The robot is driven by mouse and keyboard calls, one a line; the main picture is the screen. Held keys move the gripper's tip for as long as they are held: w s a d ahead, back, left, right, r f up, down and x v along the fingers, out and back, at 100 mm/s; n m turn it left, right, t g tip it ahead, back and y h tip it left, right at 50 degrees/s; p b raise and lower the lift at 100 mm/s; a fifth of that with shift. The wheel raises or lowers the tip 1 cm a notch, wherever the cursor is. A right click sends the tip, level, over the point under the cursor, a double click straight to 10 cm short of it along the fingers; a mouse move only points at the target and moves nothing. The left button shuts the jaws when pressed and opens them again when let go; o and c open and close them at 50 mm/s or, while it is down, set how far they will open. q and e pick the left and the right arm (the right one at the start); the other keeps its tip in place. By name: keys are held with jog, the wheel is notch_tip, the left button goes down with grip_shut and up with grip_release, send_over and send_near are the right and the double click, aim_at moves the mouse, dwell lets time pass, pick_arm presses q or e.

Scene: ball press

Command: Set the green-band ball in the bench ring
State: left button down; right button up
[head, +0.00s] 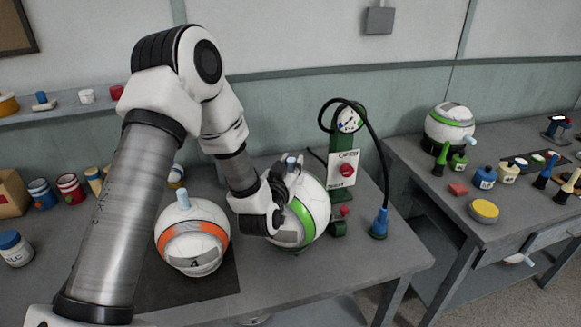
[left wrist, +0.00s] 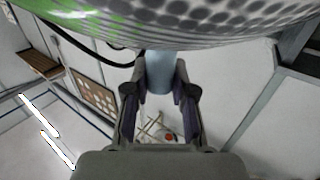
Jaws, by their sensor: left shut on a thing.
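The green-band ball (head: 316,208) is a white ball with a bright green stripe and a grey patch, on or just above the front bench (head: 365,262). My left gripper (head: 286,176) is at its upper left, shut on the ball's light blue stem. In the left wrist view the two fingers close around the stem (left wrist: 160,72), and the dotted ball surface with some green (left wrist: 90,18) fills the top edge. I cannot make out the bench ring; the ball may hide it. I cannot tell whether the ball touches the bench. My right gripper is not in view.
An orange-band ball (head: 193,243) stands on a dark mat (head: 222,283) left of my gripper. A green press stand (head: 342,150) with a black hose and a blue nozzle (head: 379,222) is close on the right. Jars (head: 69,188) line the left. A second table (head: 440,204) holds another ball (head: 449,120).

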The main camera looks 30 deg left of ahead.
pick_arm(q)
jog(key=shift+w+a+f, duration=0.1)
jog(key=shift+w+a, duration=0.45)
jog(key=shift+w, duration=0.25)
notch_tip(320, 180, down, 3)
jog(key=shift+s+f+p, duration=0.1)
jog(key=shift+p, duration=0.75)
jog(key=shift+f, duration=0.2)
jog(key=shift+f+b, duration=0.25)
jog(key=shift+b, duration=0.2)
jog(key=c, duration=1)
grip_release()
jog(key=shift+o, duration=0.2)
